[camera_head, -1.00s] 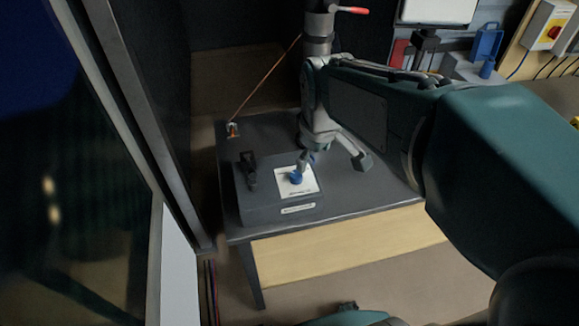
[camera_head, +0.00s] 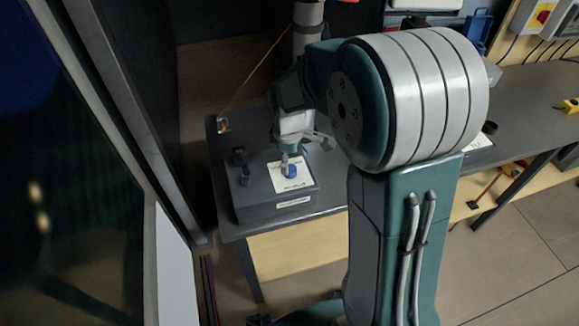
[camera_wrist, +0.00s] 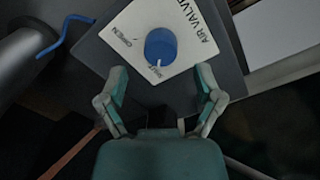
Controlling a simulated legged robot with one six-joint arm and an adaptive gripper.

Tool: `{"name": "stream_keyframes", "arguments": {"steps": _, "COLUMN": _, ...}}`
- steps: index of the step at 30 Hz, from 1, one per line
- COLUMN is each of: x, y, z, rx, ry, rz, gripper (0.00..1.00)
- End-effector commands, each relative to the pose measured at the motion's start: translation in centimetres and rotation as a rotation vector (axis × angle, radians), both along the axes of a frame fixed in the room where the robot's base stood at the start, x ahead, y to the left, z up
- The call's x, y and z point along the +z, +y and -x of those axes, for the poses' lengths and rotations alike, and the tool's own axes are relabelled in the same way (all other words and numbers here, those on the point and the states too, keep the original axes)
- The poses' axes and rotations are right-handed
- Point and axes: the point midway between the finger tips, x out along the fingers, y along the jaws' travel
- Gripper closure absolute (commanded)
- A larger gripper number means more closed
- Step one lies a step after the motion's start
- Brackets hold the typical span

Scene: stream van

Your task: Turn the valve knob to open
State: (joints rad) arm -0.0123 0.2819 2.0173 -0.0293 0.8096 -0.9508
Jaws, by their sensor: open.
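The blue round valve knob (camera_head: 290,171) sits on a white label plate (camera_head: 282,184) on a dark grey box (camera_head: 300,198). In the wrist view, the knob (camera_wrist: 161,46) is at upper middle on the plate marked "AIR VALVE". Its white pointer mark faces the gripper, by the "SHUT" print; "OPEN" is printed to its left. My gripper (camera_wrist: 161,72) is open and empty, its two fingers spread on either side below the knob, apart from it in the picture. In the head view, the arm partly hides the gripper, which is close to the knob.
A black fitting (camera_head: 242,166) stands on the box's left side. The box rests on a dark table (camera_head: 228,222) beside a wall panel at left. A bench (camera_head: 530,88) with a yellow item (camera_head: 568,106) lies at right.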

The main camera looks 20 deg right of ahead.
Motion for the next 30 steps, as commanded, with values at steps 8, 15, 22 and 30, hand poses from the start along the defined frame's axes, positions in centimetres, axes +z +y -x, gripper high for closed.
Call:
{"name": "stream_keyframes", "arguments": {"steps": 8, "x": -3.3, "y": -0.1, "z": -0.1, "rx": -0.001, "ry": 0.001, "rz": -0.001, "gripper": 0.16}}
{"name": "stream_keyframes", "arguments": {"steps": 15, "x": -3.6, "y": -0.1, "z": -0.1, "rx": -0.001, "ry": -0.001, "rz": 0.0, "gripper": 0.16}}
{"name": "stream_keyframes", "arguments": {"steps": 22, "x": -3.6, "y": -0.1, "z": -0.1, "rx": -0.001, "ry": -0.001, "rz": 0.0, "gripper": 0.87}}
{"name": "stream_keyframes", "arguments": {"steps": 30, "x": -3.6, "y": -0.1, "z": -0.1, "rx": -0.005, "ry": -0.001, "rz": 0.0, "gripper": 0.98}}
